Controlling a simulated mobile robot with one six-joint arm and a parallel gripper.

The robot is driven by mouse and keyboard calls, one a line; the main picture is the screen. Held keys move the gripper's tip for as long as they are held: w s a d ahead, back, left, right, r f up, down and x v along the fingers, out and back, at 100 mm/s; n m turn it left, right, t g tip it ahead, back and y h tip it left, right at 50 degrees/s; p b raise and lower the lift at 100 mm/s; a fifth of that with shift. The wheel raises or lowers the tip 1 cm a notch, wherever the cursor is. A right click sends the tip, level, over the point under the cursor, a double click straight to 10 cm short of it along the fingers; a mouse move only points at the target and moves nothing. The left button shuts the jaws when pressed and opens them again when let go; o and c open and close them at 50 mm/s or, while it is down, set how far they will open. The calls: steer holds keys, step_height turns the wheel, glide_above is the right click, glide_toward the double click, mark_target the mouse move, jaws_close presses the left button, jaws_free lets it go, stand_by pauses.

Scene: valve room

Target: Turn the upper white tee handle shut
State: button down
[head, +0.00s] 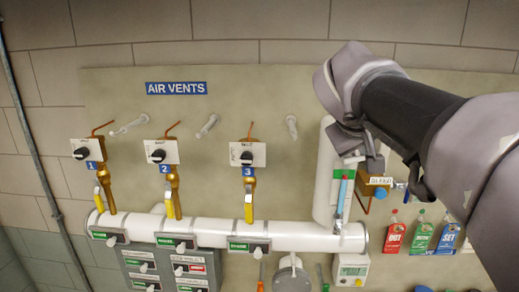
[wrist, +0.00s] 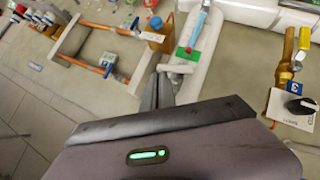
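A white tee handle (wrist: 178,69) shows in the wrist view as a short white bar near the top end of a white upright pipe (wrist: 201,65), beside a green and red label. My gripper (wrist: 162,80) has its dark fingers at this bar, seen close together and edge-on. I cannot tell whether they touch it or have closed on it. In the head view my gripper (head: 368,158) is in front of the pipe's upper right side, and my arm hides the handle there.
Three numbered air vents with black knobs, such as vent 3 (head: 247,154), stand left. A brown box (head: 370,192) with copper pipes and red, green and blue tags sit close on the right. A white horizontal pipe (head: 220,233) runs below.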

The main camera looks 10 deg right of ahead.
steer(key=shift+s+d+f, duration=0.1)
steer(key=shift+d, duration=0.4)
stand_by(0.6)
